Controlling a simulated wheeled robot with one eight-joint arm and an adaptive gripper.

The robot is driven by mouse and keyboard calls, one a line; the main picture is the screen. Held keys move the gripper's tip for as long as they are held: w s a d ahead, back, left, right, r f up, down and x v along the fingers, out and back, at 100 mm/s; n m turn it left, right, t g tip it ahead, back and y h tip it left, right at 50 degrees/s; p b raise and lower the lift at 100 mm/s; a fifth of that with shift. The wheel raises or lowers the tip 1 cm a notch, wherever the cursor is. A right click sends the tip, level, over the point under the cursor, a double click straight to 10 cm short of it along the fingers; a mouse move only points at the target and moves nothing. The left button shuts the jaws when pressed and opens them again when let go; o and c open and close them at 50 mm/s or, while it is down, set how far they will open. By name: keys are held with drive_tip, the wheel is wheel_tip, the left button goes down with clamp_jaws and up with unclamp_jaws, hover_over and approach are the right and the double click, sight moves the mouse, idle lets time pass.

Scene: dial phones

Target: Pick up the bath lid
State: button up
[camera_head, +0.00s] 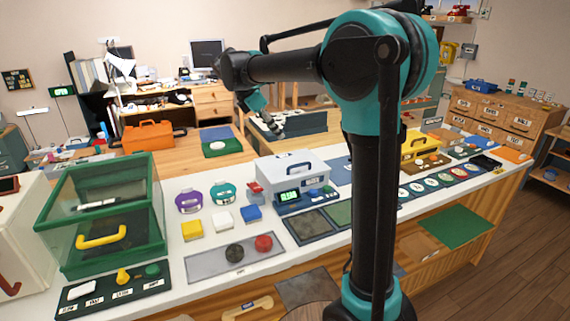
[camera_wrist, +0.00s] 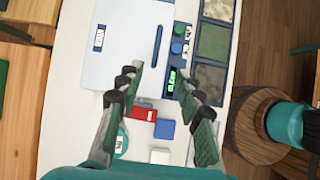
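The bath (camera_head: 291,204) stands on the white counter, with a blue front carrying a green display and knobs. Its pale grey lid (camera_head: 287,166) sits on top, with a handle on its upper face. In the wrist view the lid (camera_wrist: 123,42) fills the upper left, and its slim blue-grey handle (camera_wrist: 157,47) runs up and down the picture. My gripper (camera_head: 272,125) is above and behind the bath in the head view. In the wrist view my gripper (camera_wrist: 163,82) has its fingers spread apart with nothing between them, pointing toward the lid's handle side, apart from it.
Yellow, white and blue blocks (camera_head: 222,216) and a red item (camera_head: 256,190) stand left of the bath. Dark and green mats (camera_head: 309,223) lie in front of it. A green glass case (camera_head: 104,215) stands at far left.

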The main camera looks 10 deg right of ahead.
drive_tip(key=x, duration=1.7)
drive_tip(key=shift+w+a, duration=0.1)
drive_tip(key=shift+w, duration=0.15)
drive_tip(key=shift+c, duration=0.3)
clamp_jaws()
